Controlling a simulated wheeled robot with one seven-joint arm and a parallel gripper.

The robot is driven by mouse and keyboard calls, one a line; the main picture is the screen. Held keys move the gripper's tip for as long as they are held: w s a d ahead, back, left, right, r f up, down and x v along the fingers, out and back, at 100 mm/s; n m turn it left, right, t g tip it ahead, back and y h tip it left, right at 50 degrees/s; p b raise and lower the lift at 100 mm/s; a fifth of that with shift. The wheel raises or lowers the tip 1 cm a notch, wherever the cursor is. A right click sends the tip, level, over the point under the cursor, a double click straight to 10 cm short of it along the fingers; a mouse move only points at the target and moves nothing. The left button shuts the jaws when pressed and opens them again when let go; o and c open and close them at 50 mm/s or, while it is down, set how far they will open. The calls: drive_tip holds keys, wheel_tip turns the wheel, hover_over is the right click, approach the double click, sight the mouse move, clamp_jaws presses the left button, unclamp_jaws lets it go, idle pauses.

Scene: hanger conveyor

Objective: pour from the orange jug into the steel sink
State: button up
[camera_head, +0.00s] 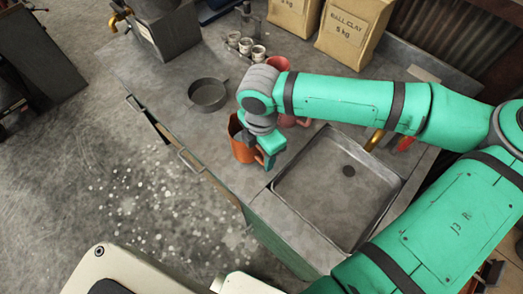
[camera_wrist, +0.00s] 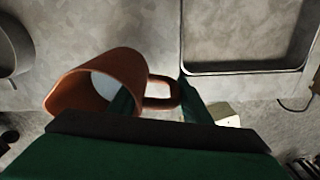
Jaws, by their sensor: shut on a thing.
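The orange jug (camera_head: 241,143) is at the left edge of the sink, over the grey counter, with my gripper (camera_head: 266,156) at its right side. In the wrist view the jug (camera_wrist: 98,82) shows its open mouth, with a pale surface inside, and a loop handle on its right. My gripper (camera_wrist: 158,105) is shut on the jug, with one finger inside the mouth and the other beside the handle. I cannot tell whether the jug touches the counter. The steel sink (camera_head: 290,188) is a wide, empty-looking basin with a dark drain; its edge also shows in the wrist view (camera_wrist: 245,67).
A dark round pan (camera_head: 207,94) stands on the counter left of my arm. Small pots (camera_head: 246,46), a red vessel (camera_head: 278,63) and clay bags (camera_head: 349,32) stand behind. A brass tap (camera_head: 375,140) is at the sink's back edge. Free counter lies left of the jug.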

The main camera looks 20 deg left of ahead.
drive_tip(key=shift+w+a+f, duration=0.15)
drive_tip(key=shift+w+f, duration=0.15)
drive_tip(key=shift+f, duration=0.1)
drive_tip(key=shift+w+f, duration=0.2)
drive_tip(key=shift+f, duration=0.35)
drive_tip(key=shift+w+f, duration=0.15)
drive_tip(key=shift+f, duration=0.75)
drive_tip(key=shift+s, duration=0.25)
drive_tip(key=shift+f, duration=0.25)
drive_tip(key=o, duration=1.5)
drive_tip(key=shift+o, duration=0.2)
drive_tip(key=shift+w, duration=0.1)
wheel_tip(320, 180, up, 11)
drive_tip(key=shift+a, duration=0.15)
drive_tip(key=shift+f, duration=0.1)
